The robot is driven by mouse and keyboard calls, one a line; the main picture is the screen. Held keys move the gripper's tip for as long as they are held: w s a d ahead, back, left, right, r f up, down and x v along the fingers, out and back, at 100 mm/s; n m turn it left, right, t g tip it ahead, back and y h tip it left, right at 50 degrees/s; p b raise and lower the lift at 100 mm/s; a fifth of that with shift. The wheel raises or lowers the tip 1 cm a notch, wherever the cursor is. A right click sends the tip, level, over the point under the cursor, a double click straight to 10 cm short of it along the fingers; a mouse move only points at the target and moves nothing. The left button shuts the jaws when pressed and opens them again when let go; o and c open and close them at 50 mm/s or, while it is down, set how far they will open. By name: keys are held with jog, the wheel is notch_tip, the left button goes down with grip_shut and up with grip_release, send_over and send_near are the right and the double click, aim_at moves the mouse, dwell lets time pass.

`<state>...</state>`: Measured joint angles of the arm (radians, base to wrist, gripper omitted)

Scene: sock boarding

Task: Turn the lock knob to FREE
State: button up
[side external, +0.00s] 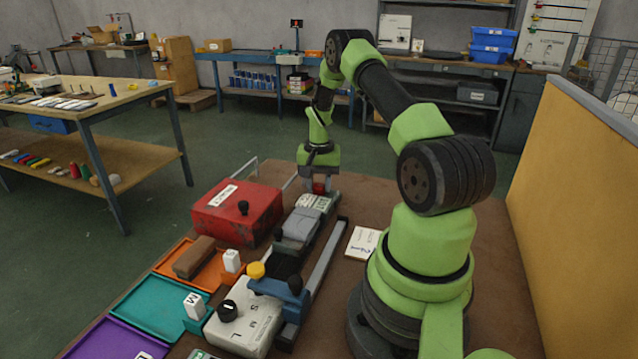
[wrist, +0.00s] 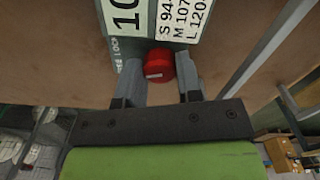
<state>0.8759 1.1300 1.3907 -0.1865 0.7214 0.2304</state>
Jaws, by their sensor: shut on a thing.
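The lock knob (wrist: 161,64) is a small red cylinder with a pale mark on its face. In the wrist view it sits between the two grey fingers of my gripper (wrist: 159,72), which is shut on it. Small lettering, partly legible as "LOCK", runs on the plate (wrist: 121,42) left of the knob; the finger covers part of it. In the side external view my gripper (side external: 319,181) points down at the far end of the device, and a bit of the red knob (side external: 319,188) shows between its fingers. Which way the mark points relative to the lettering is hard to tell.
A size card (wrist: 183,18) with S, M and L numbers lies by the knob. A red box (side external: 238,213) stands left of the grey rail fixture (side external: 297,228). Orange, teal (side external: 150,306) and purple trays lie nearer. A yellow partition (side external: 575,200) borders the right side.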

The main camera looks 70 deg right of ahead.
aim_at(319, 185)
jog(key=o, duration=0.9)
jog(key=shift+o, duration=0.2)
notch_tip(319, 185, up, 10)
